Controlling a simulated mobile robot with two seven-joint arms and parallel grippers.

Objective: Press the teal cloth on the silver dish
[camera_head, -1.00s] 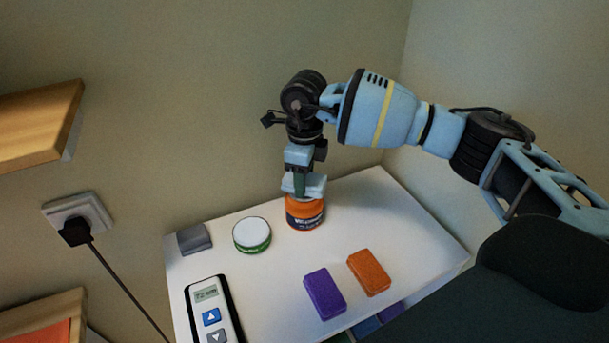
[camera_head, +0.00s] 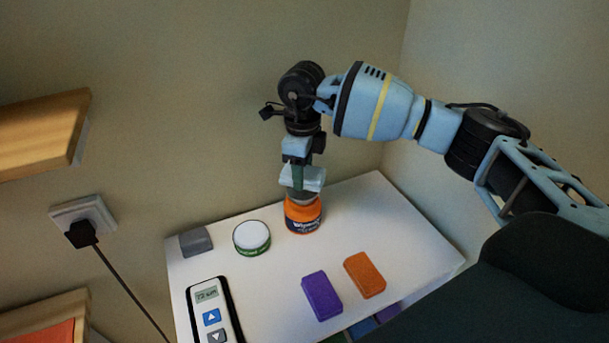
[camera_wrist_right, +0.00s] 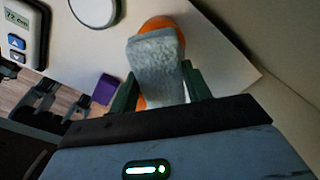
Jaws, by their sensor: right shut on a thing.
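My right gripper (camera_head: 302,186) points down over an orange tub (camera_head: 303,217) with a dark label at the back of the white tabletop. It is shut on a pale grey, mottled, cloth-like piece (camera_wrist_right: 156,62), which shows between the fingers in the right wrist view. In the head view the grey piece (camera_head: 300,196) shows just above the tub; I cannot tell whether it touches the tub. The tub is partly hidden behind it in the wrist view. I see no clearly teal cloth and no silver dish.
A white-lidded green tin (camera_head: 252,237) stands left of the tub, with a grey block (camera_head: 195,241) beyond it. A handset (camera_head: 211,308) lies front left. Purple (camera_head: 322,296) and orange (camera_head: 365,275) blocks lie in front. Walls close off the back; the tabletop's right side (camera_head: 400,220) is clear.

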